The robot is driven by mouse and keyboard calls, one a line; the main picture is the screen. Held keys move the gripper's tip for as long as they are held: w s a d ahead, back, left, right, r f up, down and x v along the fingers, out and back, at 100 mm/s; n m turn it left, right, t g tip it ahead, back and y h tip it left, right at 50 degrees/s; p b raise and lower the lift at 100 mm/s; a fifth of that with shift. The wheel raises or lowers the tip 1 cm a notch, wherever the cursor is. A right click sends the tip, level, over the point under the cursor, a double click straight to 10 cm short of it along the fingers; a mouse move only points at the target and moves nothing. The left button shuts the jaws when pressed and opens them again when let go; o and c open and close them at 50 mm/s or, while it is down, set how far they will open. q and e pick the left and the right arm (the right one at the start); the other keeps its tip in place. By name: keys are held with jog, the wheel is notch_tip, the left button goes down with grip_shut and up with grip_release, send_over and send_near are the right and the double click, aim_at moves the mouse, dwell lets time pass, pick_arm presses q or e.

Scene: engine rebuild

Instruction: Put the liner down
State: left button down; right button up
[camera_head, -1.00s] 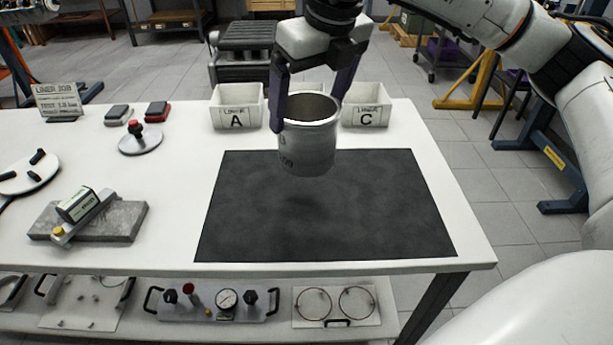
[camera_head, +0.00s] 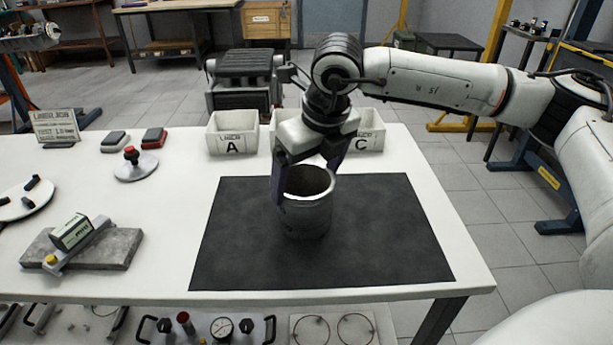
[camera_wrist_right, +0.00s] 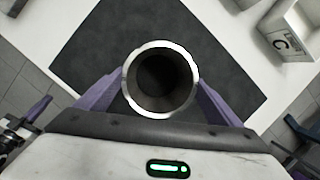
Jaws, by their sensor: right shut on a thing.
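The liner (camera_head: 306,212) is a grey metal cylinder, open at the top, standing upright at the black mat (camera_head: 400,235) in the head view. Whether its base touches the mat is hard to tell. My right gripper (camera_head: 306,182) has its purple fingers on both sides of the liner near its rim and is shut on it. In the right wrist view the liner's bright rim (camera_wrist_right: 160,80) sits between the two fingers (camera_wrist_right: 160,100), with a dark bore.
Bins marked A (camera_head: 233,133) and C (camera_head: 368,138) stand behind the mat, with another bin partly hidden by my right gripper. A grey block with a gauge (camera_head: 85,248) lies at the left. The mat is clear around the liner.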

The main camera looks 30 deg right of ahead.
jog(key=shift+f, duration=0.15)
jog(key=o, duration=1.6)
jog(key=shift+o, duration=0.2)
jog(key=v, duration=1.2)
jog(key=shift+r, duration=0.2)
